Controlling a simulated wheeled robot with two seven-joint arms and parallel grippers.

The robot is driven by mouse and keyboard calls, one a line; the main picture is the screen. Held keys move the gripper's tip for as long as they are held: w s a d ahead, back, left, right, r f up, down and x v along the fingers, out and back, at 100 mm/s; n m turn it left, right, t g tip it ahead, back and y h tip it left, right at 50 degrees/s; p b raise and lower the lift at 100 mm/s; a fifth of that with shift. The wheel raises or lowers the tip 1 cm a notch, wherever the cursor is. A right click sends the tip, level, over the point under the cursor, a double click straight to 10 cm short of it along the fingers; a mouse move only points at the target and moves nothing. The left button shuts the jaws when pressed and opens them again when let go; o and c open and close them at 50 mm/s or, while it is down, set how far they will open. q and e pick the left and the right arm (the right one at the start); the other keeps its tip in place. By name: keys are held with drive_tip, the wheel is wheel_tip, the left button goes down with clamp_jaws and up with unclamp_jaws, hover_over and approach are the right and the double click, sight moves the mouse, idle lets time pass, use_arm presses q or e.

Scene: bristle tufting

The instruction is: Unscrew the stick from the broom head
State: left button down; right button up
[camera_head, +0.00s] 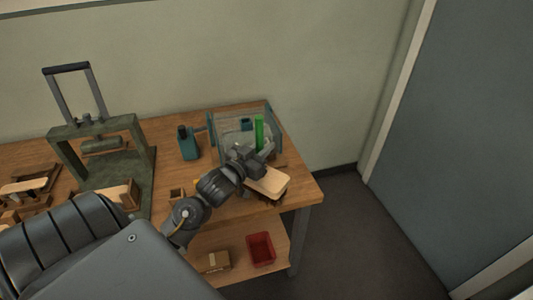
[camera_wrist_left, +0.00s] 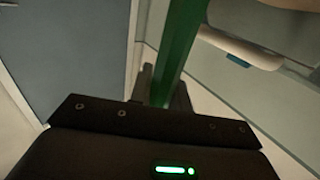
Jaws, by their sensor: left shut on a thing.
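The green stick (camera_head: 260,131) stands roughly upright near the right end of the workbench. My left gripper (camera_head: 256,157) is shut on the stick, with part of the stick showing above it. In the left wrist view the green stick (camera_wrist_left: 181,48) runs up from between the dark fingers (camera_wrist_left: 165,90). The pale wooden broom head (camera_head: 270,182) lies just below and right of the gripper, with dark bristles under it. The gripper hides the stick's lower end, so I cannot tell whether it touches the broom head. My right gripper is not in view.
A clear-walled box (camera_head: 229,126) stands behind the gripper. A red bin (camera_head: 261,249) and a cardboard box (camera_head: 214,262) sit on the lower shelf. Floor is clear at right.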

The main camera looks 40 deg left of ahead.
use_arm(q)
drive_tip(key=shift+w, duration=0.65)
drive_tip(key=shift+f, duration=1.8)
drive_tip(key=c, duration=1.3)
unclamp_jaws()
drive_tip(key=shift+s, duration=0.1)
drive_tip(key=shift+s+d+b, duration=0.15)
drive_tip(key=shift+s+b, duration=0.25)
drive_tip(key=shift+s, duration=2.6)
drive_tip(key=shift+s+d+b, duration=0.1)
drive_tip(key=shift+s+b, duration=0.3)
drive_tip(key=shift+s, duration=2.6)
